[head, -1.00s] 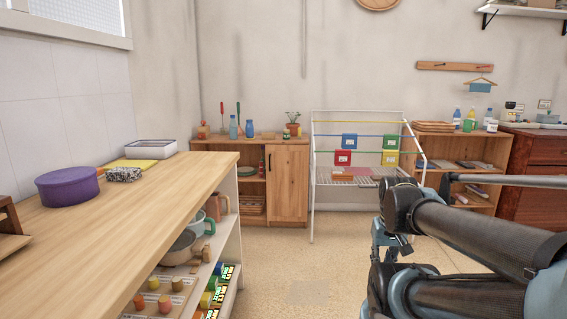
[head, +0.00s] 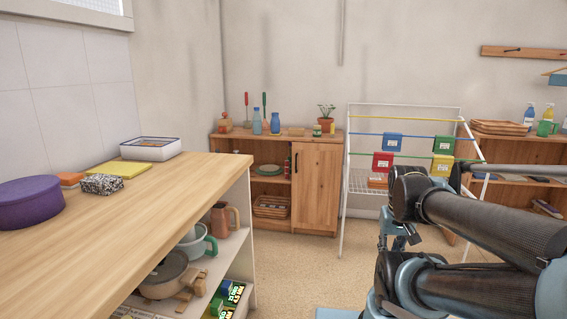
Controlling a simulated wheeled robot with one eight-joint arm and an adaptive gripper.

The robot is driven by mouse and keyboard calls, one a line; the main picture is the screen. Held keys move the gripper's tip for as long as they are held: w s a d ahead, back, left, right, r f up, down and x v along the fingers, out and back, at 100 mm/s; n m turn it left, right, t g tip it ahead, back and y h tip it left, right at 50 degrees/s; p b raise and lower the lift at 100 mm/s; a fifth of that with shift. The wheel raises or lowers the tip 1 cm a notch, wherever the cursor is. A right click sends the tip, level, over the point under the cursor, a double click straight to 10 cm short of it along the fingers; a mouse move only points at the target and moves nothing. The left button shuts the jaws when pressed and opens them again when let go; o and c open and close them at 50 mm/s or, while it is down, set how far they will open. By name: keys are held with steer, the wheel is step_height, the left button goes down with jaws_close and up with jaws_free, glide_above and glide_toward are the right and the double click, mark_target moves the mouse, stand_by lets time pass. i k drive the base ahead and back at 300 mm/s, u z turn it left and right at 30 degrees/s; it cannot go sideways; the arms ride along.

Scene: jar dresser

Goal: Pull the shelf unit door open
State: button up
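The wooden shelf unit (head: 272,138) stands against the back wall, beyond the long counter. Its right half is covered by a plain wooden door (head: 316,188), which looks closed. A small dark handle (head: 297,163) shows near the door's left edge. The left half of the unit is open shelving. My folded arm fills the lower right of the head view, well short of the unit. My gripper is not visible, so its state is not shown.
A long wooden counter (head: 120,222) with open shelves below runs along the left. A white drying rack (head: 405,104) with coloured boxes stands right of the door, close to it. The floor (head: 300,265) between counter and rack is clear. Bottles and a potted plant (head: 325,117) top the unit.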

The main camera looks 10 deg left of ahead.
mark_target(317, 168)
steer(key=u, duration=0.25)
steer(key=i, duration=0.85)
steer(key=u, duration=0.25)
